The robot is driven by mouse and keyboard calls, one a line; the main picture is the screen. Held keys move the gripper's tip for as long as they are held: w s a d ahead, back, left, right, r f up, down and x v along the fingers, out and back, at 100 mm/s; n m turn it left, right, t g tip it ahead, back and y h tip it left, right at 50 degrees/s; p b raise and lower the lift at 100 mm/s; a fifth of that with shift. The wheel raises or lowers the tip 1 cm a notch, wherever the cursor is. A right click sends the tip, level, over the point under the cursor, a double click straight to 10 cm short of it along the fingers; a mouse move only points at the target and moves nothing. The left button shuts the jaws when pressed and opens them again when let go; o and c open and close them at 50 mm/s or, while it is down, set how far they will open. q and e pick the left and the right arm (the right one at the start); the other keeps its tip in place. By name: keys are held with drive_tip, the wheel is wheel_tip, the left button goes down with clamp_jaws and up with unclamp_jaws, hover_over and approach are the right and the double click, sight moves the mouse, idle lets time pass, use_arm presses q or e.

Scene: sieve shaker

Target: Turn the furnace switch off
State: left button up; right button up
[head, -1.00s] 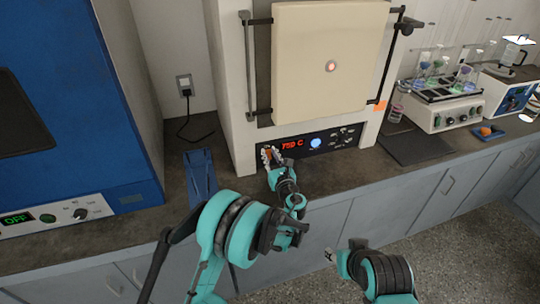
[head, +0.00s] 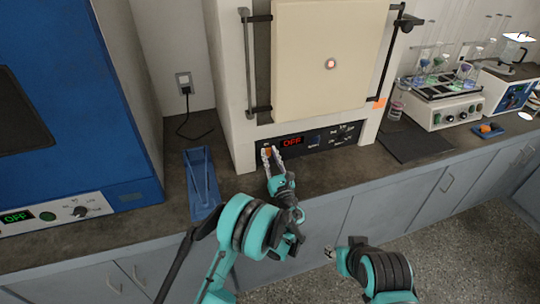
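The furnace (head: 231,95) is the tall cream unit with a closed door (head: 325,50) and a small glowing port. Its dark control panel (head: 325,141) runs below the door. The red display (head: 292,142) reads OFF. The orange furnace switch (head: 268,151) is at the panel's left end, partly hidden by my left gripper (head: 270,153). That gripper's fingers are at the switch, apart around it as far as I can see; contact is unclear. My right gripper (head: 330,253) is low, in front of the cabinets and away from the furnace; its fingers are too small to read.
A blue oven (head: 90,100) stands at the left, its display also reading OFF. A dark mat (head: 415,143) and a flask shaker (head: 447,112) are to the right. The counter before the furnace is clear.

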use_arm(q)
drive_tip(key=o, duration=0.4)
